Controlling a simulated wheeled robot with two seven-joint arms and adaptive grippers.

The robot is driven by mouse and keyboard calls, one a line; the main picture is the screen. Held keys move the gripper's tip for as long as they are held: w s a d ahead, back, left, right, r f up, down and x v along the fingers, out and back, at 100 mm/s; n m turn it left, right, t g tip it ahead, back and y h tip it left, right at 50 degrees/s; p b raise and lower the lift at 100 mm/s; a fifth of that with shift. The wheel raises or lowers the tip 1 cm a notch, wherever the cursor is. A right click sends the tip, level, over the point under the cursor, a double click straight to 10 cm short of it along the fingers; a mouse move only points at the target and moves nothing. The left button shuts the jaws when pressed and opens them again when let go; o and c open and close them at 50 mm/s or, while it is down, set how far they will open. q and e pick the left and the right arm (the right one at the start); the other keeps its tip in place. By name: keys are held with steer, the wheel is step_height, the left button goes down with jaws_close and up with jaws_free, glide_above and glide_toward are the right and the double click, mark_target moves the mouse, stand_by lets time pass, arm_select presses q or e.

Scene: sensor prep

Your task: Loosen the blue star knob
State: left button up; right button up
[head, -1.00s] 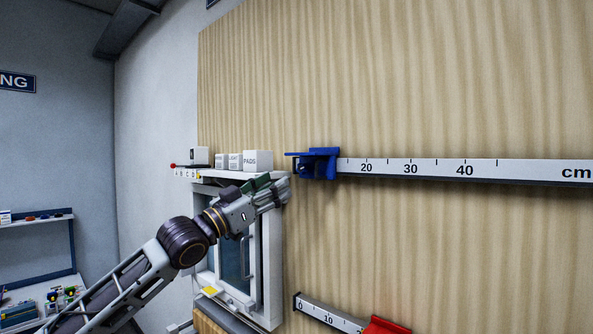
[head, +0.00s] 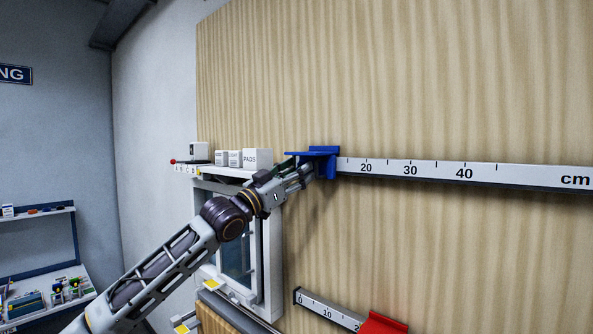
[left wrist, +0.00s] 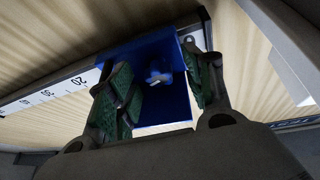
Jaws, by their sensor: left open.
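The blue star knob (left wrist: 158,77) shows in the left wrist view on the face of a blue slider (left wrist: 176,105). In the head view the blue slider (head: 325,153) sits at the left end of the upper white ruler rail (head: 450,170); the knob is hidden there behind my gripper. My left gripper (head: 308,172) reaches the slider from the lower left. In the left wrist view its green-padded fingers (left wrist: 165,88) are apart, one on each side of the knob. I cannot tell whether they touch it. My right gripper is not in view.
A lower rail (head: 325,311) carries a red slider (head: 383,323). A white-framed cabinet (head: 262,250) with small boxes (head: 257,158) on top stands left of the rails. A shelf unit (head: 45,240) is at the far left. The wooden panel above the upper rail is clear.

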arm_select(q)
steer(key=shift+c, duration=0.4)
steer(key=c, duration=0.9)
steer(key=shift+c, duration=0.2)
steer(key=shift+s+d+n+t+y+b, duration=0.15)
steer(key=shift+n+t+y+b, duration=0.25)
steer(key=shift+n+b, duration=0.8)
steer(key=shift+n+t+y, duration=0.4)
steer(key=shift+n+t, duration=0.1)
steer(key=shift+n, duration=0.5)
steer(key=shift+n+t+y+b, duration=0.3)
steer(key=shift+n+y, duration=0.2)
steer(key=shift+n, duration=0.6)
